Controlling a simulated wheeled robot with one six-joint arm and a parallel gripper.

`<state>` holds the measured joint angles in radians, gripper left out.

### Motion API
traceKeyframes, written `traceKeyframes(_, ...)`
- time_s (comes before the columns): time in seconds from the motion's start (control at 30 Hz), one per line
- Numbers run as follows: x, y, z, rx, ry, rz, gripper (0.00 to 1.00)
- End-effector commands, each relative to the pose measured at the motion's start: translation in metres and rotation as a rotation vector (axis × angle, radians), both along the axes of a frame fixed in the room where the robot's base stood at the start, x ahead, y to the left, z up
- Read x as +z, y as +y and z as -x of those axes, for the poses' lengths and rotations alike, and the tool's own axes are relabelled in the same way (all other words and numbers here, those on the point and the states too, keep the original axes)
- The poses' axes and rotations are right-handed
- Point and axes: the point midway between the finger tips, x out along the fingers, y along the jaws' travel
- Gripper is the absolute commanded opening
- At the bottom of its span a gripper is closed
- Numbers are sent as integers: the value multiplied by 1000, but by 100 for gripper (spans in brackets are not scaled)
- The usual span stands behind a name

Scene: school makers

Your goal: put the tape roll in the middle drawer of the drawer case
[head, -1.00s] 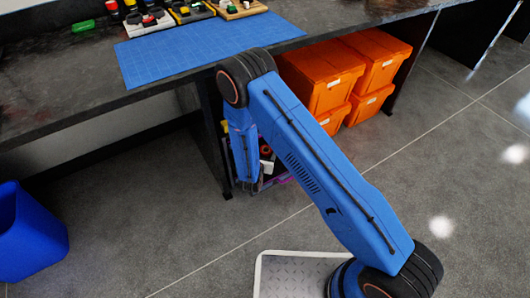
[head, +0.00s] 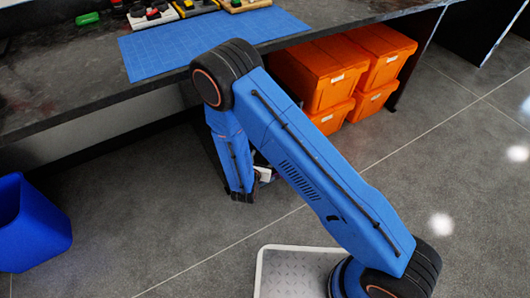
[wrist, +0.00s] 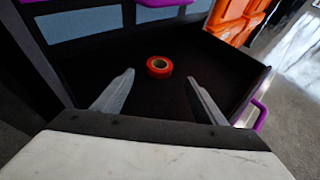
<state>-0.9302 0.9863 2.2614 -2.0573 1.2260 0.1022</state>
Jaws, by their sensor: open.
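The tape roll (wrist: 159,67) is a small red ring lying flat on the dark floor of an open drawer (wrist: 226,62). My gripper (wrist: 160,76) is open and empty. Its two grey fingers point into the drawer, and the roll shows between and just beyond the fingertips. I see no contact. The drawer case has grey-blue fronts (wrist: 88,22) and purple handles; the open drawer's purple handle (wrist: 262,116) is at the right. I cannot tell which level this drawer is. In the head view my arm hides most of the case and the roll.
A dark workbench with a blue cutting mat (head: 205,40) stands above the case. Orange bins (head: 335,80) are stacked under the bench to the right. A blue waste bin (head: 30,225) stands at the left. The floor in front is clear.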

Motion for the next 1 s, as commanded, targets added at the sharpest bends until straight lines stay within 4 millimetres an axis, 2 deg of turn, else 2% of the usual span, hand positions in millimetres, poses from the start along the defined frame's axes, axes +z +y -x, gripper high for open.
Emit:
traceKeyframes(0.2,6,3,16,1,0,2,65)
traceKeyframes(0.47,8,2,17,-2,0,0,65)
traceKeyframes(0.57,15,-1,14,-21,-6,-8,65)
traceKeyframes(0.67,33,-14,5,-74,-20,-28,65)
traceKeyframes(0.77,64,-36,-6,-167,-44,-65,65)
traceKeyframes(1.0,148,-110,-23,-448,-102,-180,65)
